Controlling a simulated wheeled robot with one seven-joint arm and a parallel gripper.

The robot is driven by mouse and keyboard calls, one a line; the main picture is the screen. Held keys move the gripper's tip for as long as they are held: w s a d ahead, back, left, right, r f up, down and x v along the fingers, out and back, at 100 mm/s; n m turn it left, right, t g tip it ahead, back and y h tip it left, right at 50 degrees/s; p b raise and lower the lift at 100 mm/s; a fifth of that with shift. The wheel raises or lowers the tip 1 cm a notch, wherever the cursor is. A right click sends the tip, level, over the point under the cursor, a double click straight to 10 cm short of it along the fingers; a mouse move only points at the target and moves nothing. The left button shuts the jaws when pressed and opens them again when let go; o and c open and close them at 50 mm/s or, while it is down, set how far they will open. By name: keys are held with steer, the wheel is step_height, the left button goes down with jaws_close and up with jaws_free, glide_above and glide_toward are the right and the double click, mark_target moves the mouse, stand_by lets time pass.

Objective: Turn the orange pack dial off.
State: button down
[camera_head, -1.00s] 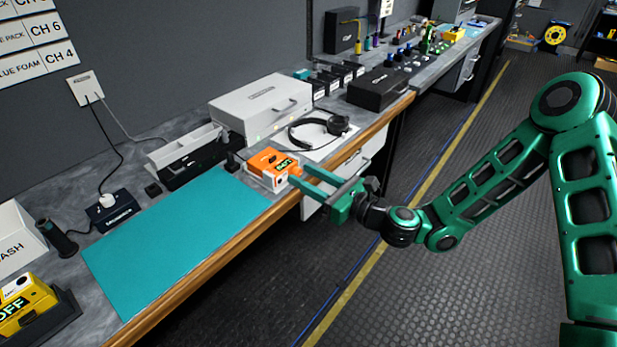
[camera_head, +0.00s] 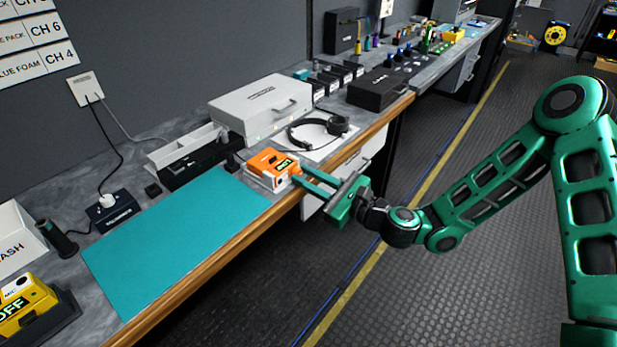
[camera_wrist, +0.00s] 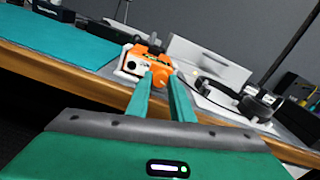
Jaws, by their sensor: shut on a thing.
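The orange pack (camera_head: 268,162) sits in a white cradle near the front edge of the bench, just right of the teal mat. A lit green display shows on the pack; its text is too small to read surely. In the wrist view the pack (camera_wrist: 136,52) faces me, with a round orange dial (camera_wrist: 161,77) at its right front. My gripper (camera_head: 299,178) reaches the pack from the front right. Its two green fingers (camera_wrist: 160,82) are shut on the dial, and their tips hide part of it.
The teal mat (camera_head: 175,240) lies clear left of the pack. Headphones (camera_head: 320,130) on a white sheet and a grey case (camera_head: 262,108) stand close behind. A yellow pack (camera_head: 25,305) reading OFF sits at the lower left.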

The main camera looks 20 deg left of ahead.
steer(key=shift+f+n, duration=0.1)
steer(key=shift+n, duration=1.7)
steer(key=c, duration=1.6)
jaws_free()
steer(key=shift+s, duration=0.1)
steer(key=shift+o, duration=0.2)
